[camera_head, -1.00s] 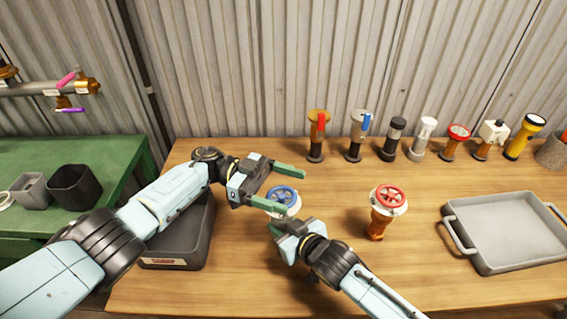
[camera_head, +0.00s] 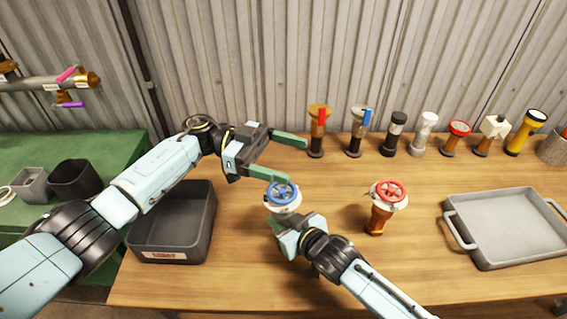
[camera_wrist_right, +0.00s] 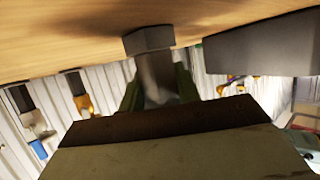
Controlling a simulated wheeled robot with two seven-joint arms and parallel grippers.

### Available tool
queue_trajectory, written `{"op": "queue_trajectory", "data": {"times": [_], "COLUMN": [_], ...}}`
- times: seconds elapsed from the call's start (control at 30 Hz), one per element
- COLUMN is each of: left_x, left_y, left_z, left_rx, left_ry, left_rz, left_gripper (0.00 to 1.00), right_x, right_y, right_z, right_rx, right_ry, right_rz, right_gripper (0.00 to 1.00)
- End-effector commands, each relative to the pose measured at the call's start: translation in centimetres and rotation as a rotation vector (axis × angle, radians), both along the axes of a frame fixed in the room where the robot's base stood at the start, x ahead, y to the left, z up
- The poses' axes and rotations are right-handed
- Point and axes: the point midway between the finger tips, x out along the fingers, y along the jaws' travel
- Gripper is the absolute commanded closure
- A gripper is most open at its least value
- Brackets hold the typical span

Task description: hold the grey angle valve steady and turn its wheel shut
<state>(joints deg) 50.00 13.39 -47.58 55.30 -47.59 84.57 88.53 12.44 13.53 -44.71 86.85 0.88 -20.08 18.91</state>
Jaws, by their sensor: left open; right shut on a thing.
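The grey angle valve (camera_head: 284,207) stands upright on the wooden bench, topped by a blue wheel (camera_head: 282,191). My right gripper (camera_head: 279,227) is shut on the valve's body, low under the wheel. In the right wrist view the grey body (camera_wrist_right: 158,78) sits between the green fingers (camera_wrist_right: 157,92), with its dark foot (camera_wrist_right: 149,41) at the bench. My left gripper (camera_head: 298,161) is open and empty, just behind and above the wheel. Its lower finger is close to the wheel's far rim; I cannot tell whether they touch.
An orange valve with a red wheel (camera_head: 390,191) stands to the right. A grey tray (camera_head: 508,228) lies at far right, a dark bin (camera_head: 172,252) at left. Several valves and torches line the back, including a red-handled one (camera_head: 319,118). The bench front is mostly clear.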

Motion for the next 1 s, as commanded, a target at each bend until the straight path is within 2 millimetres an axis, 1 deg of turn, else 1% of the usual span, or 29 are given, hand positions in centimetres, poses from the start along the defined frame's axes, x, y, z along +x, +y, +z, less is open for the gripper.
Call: {"op": "queue_trajectory", "data": {"times": [0.07,0.17,0.27,0.43,0.6,0.67,0.7,0.77,1.0], "left_x": [0.8,2.2,3.6,6.2,8.3,8.2,7.8,6.8,2.3], "left_y": [0.4,0.9,1.5,3.8,7.0,7.6,7.8,7.5,6.8], "left_z": [-0.4,-1.3,-2.6,-4.9,-7.0,-7.7,-8.2,-8.9,-10.8], "left_rx": [-0.011,-0.034,-0.057,-0.038,0.058,0.091,0.107,0.118,0.175], "left_ry": [-0.043,-0.154,-0.327,-0.682,-1.053,-1.181,-1.264,-1.387,-1.868], "left_rz": [0.052,0.155,0.274,0.489,0.655,0.679,0.684,0.674,0.601], "left_gripper": [0.17,0.17,0.17,0.17,0.17,0.17,0.17,0.17,0.17], "right_x": [0.1,0.1,0.1,0.1,0.1,0.1,0.1,0.1,0.1], "right_y": [0.1,0.1,0.1,0.1,0.1,0.1,0.1,0.1,0.1], "right_z": [0.2,0.2,0.2,0.2,0.2,0.2,0.2,0.2,0.2], "right_rx": [0.004,0.004,0.004,0.004,0.004,0.004,0.004,0.004,0.004], "right_ry": [-0.005,-0.005,-0.005,-0.005,-0.005,-0.005,-0.005,-0.005,-0.005], "right_rz": [0.001,0.001,0.001,0.001,0.001,0.001,0.001,0.001,0.001], "right_gripper": [1.00,1.00,1.00,1.00,1.00,1.00,1.00,1.00,1.00]}}
